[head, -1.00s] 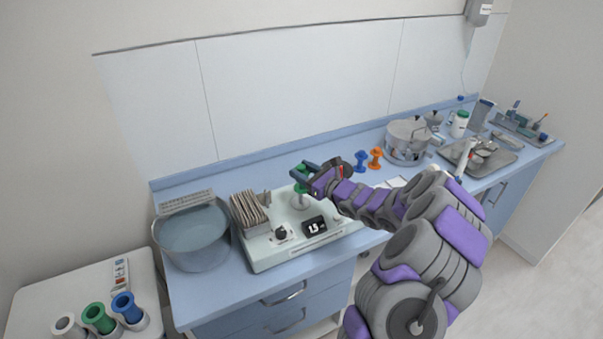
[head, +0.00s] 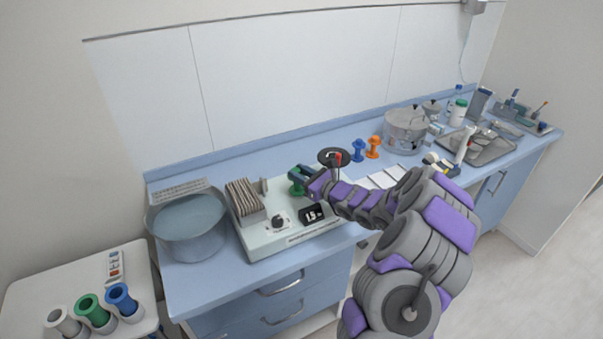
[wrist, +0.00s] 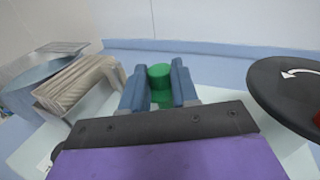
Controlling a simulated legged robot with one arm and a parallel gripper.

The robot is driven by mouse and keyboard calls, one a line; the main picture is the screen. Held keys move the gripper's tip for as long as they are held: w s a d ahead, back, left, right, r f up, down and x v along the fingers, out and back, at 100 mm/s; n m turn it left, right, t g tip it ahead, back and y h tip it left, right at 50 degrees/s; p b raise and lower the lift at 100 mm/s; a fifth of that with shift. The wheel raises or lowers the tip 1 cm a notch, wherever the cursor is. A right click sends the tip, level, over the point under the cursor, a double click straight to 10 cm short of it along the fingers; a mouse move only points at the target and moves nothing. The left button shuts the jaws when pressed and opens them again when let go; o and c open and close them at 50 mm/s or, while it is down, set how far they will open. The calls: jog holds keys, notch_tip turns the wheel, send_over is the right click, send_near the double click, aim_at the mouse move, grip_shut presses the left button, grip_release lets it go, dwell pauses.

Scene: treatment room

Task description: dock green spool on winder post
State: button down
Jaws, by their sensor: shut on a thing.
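The green spool (head: 295,188) is between the blue fingers of my gripper (head: 303,174), low over the pale winder unit (head: 262,241). In the wrist view the spool (wrist: 160,76) stands roughly upright between the two fingers (wrist: 160,88). The winder post is hidden behind the spool and gripper, so I cannot tell whether the spool is seated on it. A black disc (head: 334,155) with a white arrow and red knob is just right of my gripper; it also shows in the wrist view (wrist: 283,88).
Left of the gripper are a rack of brown slats (head: 243,200) and a grey basin (head: 187,226). Blue (head: 358,151) and orange (head: 373,148) spools stand behind right. A side cart (head: 35,292) holds grey, green and blue spools. A pot (head: 405,131) stands farther right.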

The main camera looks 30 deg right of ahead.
jog(key=shift+a+r, duration=0.15)
jog(key=shift+r, duration=0.05)
jog(key=shift+a+r, duration=0.15)
dwell(0.7)
jog(key=shift+p, duration=0.35)
jog(key=shift+r, duration=0.15)
jog(key=shift+r+p, duration=0.35)
jog(key=shift+p, duration=0.05)
jog(key=shift+a+r, duration=0.1)
jog(key=shift+r, duration=0.1)
jog(key=shift+s+p, duration=0.1)
jog(key=shift+p, duration=0.25)
dwell(0.9)
jog(key=shift+r, duration=0.15)
jog(key=shift+r+p, duration=0.4)
